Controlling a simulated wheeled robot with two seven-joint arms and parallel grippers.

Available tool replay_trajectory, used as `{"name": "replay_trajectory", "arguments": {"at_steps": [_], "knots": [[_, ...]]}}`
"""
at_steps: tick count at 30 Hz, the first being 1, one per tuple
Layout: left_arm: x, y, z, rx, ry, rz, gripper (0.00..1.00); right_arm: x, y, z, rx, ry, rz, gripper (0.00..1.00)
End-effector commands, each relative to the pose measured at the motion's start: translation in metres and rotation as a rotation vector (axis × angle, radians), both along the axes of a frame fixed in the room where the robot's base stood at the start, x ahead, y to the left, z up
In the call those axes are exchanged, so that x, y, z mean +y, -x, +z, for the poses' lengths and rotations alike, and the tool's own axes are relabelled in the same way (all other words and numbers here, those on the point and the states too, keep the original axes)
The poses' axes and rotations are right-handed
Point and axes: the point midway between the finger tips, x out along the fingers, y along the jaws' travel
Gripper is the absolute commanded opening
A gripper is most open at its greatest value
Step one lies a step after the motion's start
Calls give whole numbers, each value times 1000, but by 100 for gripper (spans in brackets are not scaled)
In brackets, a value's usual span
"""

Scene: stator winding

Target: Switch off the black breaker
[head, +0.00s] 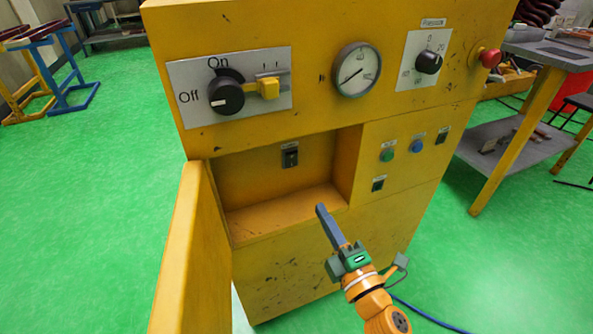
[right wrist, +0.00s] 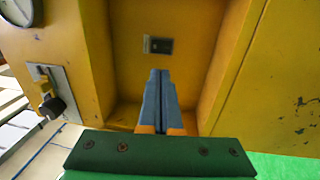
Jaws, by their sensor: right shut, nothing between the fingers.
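The black breaker (head: 290,156) is a small dark switch with a label above it, on the back wall of the recess in the yellow cabinet (head: 290,290). It also shows in the right wrist view (right wrist: 158,45), ahead of the fingertips. Its lever position is too small to tell. My right gripper (head: 321,208) is shut and empty, in front of the recess, low and to the right of the breaker. In the right wrist view its closed fingers (right wrist: 158,75) point toward the breaker, with a gap between. My left gripper is out of view.
An open yellow door (head: 182,255) stands left of the recess. Above are a black On/Off knob (head: 226,96) with a yellow latch (head: 269,89), a gauge (head: 357,70) and a pressure knob (head: 428,62). Green (head: 387,156) and blue (head: 417,146) buttons sit to the right.

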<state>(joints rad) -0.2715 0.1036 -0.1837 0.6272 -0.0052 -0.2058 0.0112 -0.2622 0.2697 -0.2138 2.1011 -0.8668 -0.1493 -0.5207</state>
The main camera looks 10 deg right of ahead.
Motion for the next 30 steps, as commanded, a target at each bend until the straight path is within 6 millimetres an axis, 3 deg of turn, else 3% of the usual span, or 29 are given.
{"name": "replay_trajectory", "arguments": {"at_steps": [11,19,30], "knots": [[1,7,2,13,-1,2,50,1,-4,6,-11,3,0,0],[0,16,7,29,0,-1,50,10,-53,14,-12,4,0,0],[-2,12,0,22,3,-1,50,24,-122,20,-9,2,0,0]]}}
